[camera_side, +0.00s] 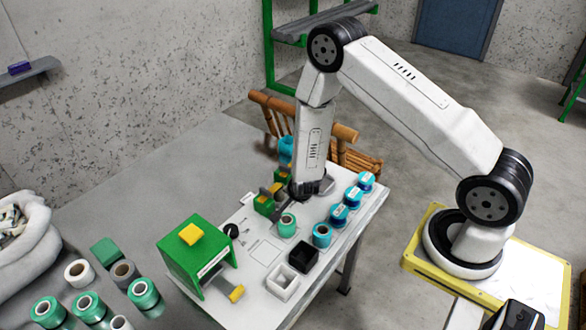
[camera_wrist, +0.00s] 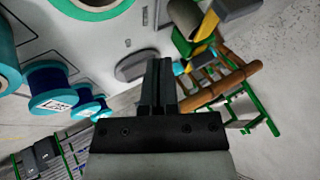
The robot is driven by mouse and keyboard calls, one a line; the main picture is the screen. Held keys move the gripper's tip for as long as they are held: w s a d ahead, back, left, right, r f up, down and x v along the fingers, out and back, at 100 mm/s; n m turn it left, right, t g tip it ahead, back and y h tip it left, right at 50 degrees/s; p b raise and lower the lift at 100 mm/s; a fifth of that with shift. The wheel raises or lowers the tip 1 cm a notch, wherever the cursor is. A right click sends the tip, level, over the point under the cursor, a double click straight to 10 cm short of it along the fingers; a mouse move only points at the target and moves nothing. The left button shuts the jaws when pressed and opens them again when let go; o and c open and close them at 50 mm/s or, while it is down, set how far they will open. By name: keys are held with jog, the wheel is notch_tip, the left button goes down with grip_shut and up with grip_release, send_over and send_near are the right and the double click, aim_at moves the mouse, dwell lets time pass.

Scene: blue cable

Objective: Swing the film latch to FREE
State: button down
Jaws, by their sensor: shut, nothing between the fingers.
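No FREE mark is legible, and I cannot tell for sure which part is the film latch. In the wrist view, a flat grey rounded piece (camera_wrist: 131,67) lies on the pale surface left of my fingers, and a grey bar (camera_wrist: 238,12) shows at the top right with green and yellow parts. My gripper (camera_wrist: 158,64) is shut and empty, pointing down at the table's back edge.
Blue spools (camera_side: 339,216) line the table's right edge; a teal spool (camera_side: 287,224) is nearer the middle. A black box (camera_side: 303,256) and white box (camera_side: 283,281) stand in front. A green housing (camera_side: 198,257) is at left. A brown wooden frame (camera_side: 357,160) stands behind the table.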

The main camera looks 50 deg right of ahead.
aim_at(280, 188)
jog(key=w+f, duration=0.1)
jog(key=w+d+f, duration=0.1)
jog(key=shift+w, duration=1.6)
jog(key=shift+w+d, duration=0.4)
jog(key=shift+w, duration=0.2)
jog(key=shift+s, duration=0.15)
